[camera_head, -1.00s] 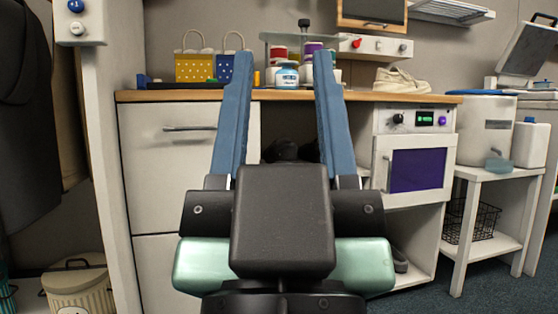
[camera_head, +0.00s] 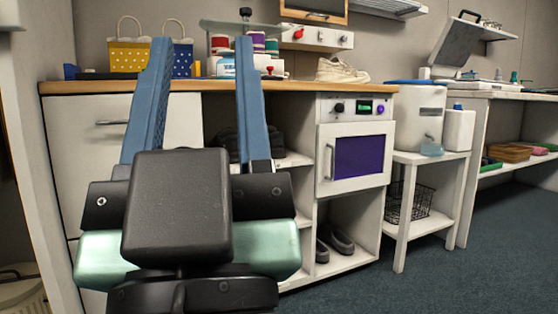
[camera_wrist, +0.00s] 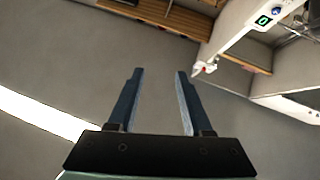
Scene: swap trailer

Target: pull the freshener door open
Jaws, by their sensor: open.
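The freshener (camera_head: 359,107) looks to be the white unit built into the counter, with a dark knob, a green-lit display and a purple knob on its panel. Its door (camera_head: 355,183) has a purple window and is shut. A vertical handle (camera_head: 332,162) runs along the door's left side. My gripper (camera_head: 202,45) is open and empty, its two blue fingers pointing up in front of the counter, left of the freshener and apart from it. In the wrist view my gripper (camera_wrist: 160,73) faces a grey surface, and I cannot see the freshener door there.
The wooden countertop (camera_head: 290,86) holds bags, jars and white shoes (camera_head: 342,70). A closed cabinet (camera_head: 70,120) stands left. Open shelves with dark shoes (camera_head: 340,240) lie beside and below the freshener. A white side table (camera_head: 415,158) stands right. The carpet (camera_head: 480,250) at right is clear.

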